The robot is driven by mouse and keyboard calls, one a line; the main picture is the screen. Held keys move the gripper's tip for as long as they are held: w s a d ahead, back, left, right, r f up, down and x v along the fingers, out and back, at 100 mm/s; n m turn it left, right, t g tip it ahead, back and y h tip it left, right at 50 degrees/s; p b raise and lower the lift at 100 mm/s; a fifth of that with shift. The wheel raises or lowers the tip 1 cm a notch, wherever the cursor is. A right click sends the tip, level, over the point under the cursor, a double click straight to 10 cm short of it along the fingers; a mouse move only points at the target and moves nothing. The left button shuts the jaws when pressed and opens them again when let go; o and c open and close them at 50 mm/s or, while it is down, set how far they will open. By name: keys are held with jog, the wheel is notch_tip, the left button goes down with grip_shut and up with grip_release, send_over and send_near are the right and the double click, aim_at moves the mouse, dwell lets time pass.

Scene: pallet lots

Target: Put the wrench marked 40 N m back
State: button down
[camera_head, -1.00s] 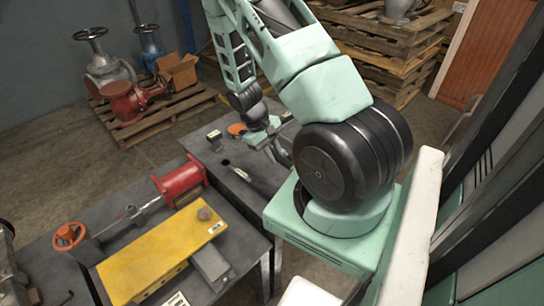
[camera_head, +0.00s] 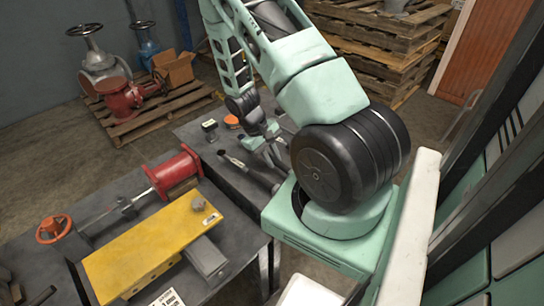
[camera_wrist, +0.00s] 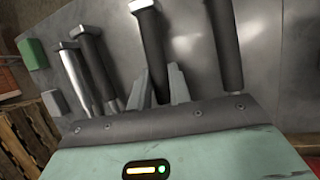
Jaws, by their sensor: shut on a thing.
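My gripper (camera_wrist: 159,86) is shut on the black handle of a wrench (camera_wrist: 152,48), which runs between its two fingers in the wrist view. No 40 N m marking is legible on it. In the head view my gripper (camera_head: 264,142) is low over the far dark table (camera_head: 213,143), partly hidden by my arm.
A yellow block (camera_head: 150,245), a red cylinder (camera_head: 174,171) and an orange handwheel (camera_head: 53,228) are on the near table. Pallets (camera_head: 160,115) with valves stand behind.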

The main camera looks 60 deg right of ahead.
jog(key=shift+f+b, duration=0.35)
jog(key=shift+f, duration=0.2)
dwell(0.4)
jog(key=c, duration=1.2)
grip_release()
jog(key=v, duration=1.7)
jog(key=shift+r, duration=0.2)
jog(key=shift+w, duration=0.15)
